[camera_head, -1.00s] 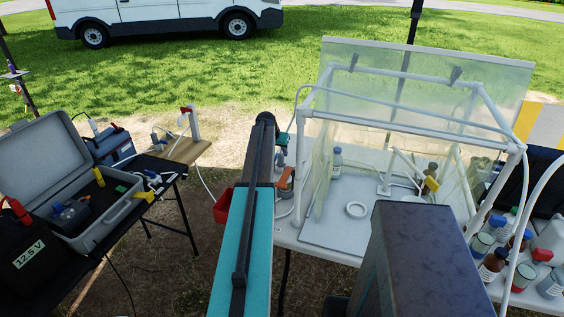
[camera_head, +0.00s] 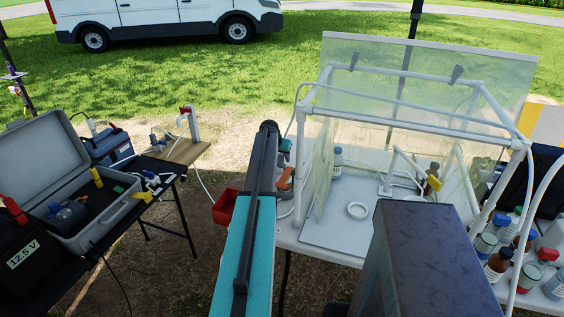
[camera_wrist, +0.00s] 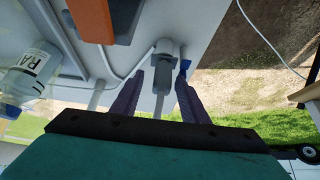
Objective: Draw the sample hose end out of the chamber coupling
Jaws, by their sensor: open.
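In the wrist view my gripper (camera_wrist: 160,80) is open, with one dark purple finger on each side of a grey cylindrical fitting (camera_wrist: 163,75). The fitting lies between the fingertips, and I see no clear contact with either finger. It looks like the hose end at the chamber coupling, but I cannot tell where one ends and the other begins. A thin pale hose (camera_wrist: 137,62) curves beside it. In the head view my arm hides the gripper and the fitting. The clear-walled chamber (camera_head: 412,75) with its white pipe frame stands on the white table (camera_head: 290,236).
An orange part (camera_wrist: 91,20) and a labelled bottle (camera_wrist: 31,68) are close in the wrist view. A red bin (camera_head: 224,206) hangs at the table's left edge. Several sample bottles crowd the right. An open grey case (camera_head: 110,212) lies on the left table.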

